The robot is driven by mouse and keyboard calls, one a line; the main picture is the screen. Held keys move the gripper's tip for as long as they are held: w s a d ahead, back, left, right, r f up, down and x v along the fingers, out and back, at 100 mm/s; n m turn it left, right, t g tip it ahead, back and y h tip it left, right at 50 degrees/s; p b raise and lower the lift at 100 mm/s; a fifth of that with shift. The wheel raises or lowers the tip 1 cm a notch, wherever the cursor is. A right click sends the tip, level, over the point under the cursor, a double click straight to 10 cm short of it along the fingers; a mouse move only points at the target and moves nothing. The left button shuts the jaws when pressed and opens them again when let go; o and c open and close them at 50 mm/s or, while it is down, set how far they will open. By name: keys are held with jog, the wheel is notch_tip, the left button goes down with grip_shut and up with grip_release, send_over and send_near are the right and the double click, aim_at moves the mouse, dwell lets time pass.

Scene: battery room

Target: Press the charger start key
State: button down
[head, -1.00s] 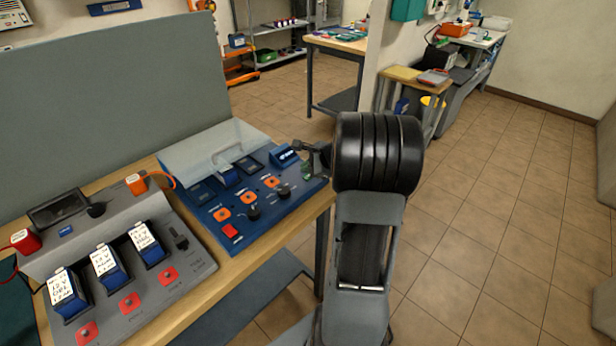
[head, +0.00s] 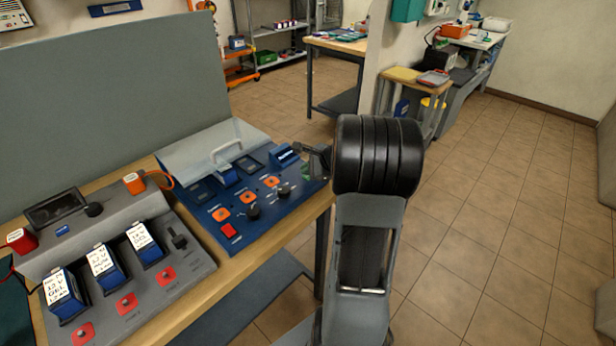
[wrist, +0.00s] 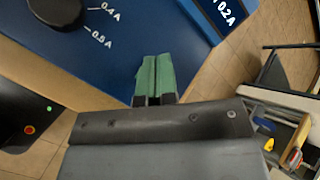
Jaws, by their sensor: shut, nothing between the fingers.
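I cannot read which key is the start key. The orange keys (head: 247,197) look uncovered. My gripper (head: 307,172) is shut and empty at the panel's right end, right of the keys and display. In the wrist view its green fingertips (wrist: 152,79) are together over the panel's edge, with a knob (wrist: 57,10) at upper left and the display (wrist: 222,12) at upper right. No key shows there.
A clear cover with a handle (head: 228,148) lies over the panel's back part. Left of it stands a grey charger (head: 185,268) with several blue batteries and red keys. A grey partition (head: 110,95) rises behind. The floor to the right is clear.

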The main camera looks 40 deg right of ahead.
aim_at(308, 177)
jog(key=shift+f, duration=0.2)
jog(key=shift+r, duration=0.1)
dwell(0.4)
jog(key=shift+r+p, duration=0.45)
jog(key=shift+r, duration=0.25)
notch_tip(308, 177, up, 5)
jog(key=p, duration=0.4)
dwell(0.9)
